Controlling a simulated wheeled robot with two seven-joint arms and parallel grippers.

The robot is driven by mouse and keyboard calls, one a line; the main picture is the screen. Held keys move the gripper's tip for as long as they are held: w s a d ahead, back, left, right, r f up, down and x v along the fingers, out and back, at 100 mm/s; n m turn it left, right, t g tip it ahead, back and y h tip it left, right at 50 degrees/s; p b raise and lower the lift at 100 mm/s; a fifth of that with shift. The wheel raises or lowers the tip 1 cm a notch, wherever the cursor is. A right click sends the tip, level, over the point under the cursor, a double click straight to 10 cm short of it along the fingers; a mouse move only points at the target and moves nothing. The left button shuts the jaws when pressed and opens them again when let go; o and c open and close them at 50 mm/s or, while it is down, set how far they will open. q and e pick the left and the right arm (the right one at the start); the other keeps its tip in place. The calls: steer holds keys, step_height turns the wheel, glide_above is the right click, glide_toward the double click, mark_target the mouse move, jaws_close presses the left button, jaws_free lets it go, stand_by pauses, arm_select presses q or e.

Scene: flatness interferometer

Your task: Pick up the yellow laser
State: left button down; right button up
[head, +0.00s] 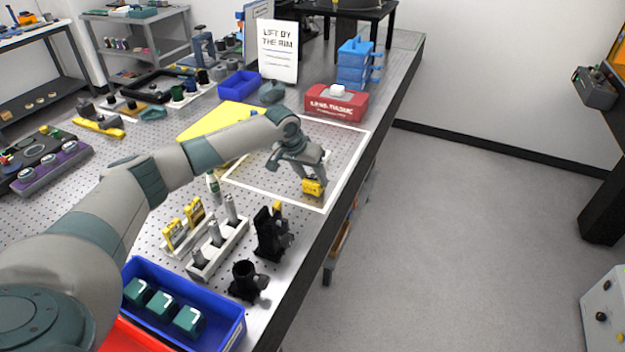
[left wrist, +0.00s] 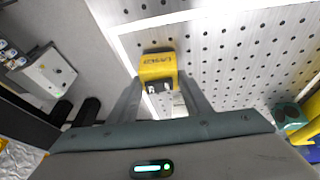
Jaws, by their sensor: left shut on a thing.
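The yellow laser (head: 313,188) is a small yellow block at the lower right corner of the white-outlined square (head: 235,184) on the perforated table. My left gripper (head: 311,178) reaches down over it and is shut on it. In the left wrist view the laser (left wrist: 157,70), with dark lettering on its face, sits between the two fingertips of my left gripper (left wrist: 160,86). I cannot tell whether the laser touches the table or hangs just above it. My right gripper is not in view.
A red case (head: 336,103) and blue stacked boxes (head: 353,66) stand behind. Black mounts (head: 268,236) and a white rack (head: 217,250) with silver cylinders stand in front. A blue bin (head: 226,338) holds green-topped blocks. The table's right edge is close to the laser, with open floor beyond.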

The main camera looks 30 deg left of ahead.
mark_target(313, 175)
arm_select(q)
steer(key=shift+w+r, duration=0.1)
steer(key=shift+r, duration=0.45)
step_height(313, 175, up, 2)
steer(key=shift+r+b, duration=0.2)
steer(key=shift+b, duration=0.65)
steer(key=s+d+r+b, duration=0.3)
steer(key=s+r, duration=0.4)
steer(key=s, duration=0.4)
steer(key=shift+s, duration=0.2)
steer(key=shift+r, duration=0.15)
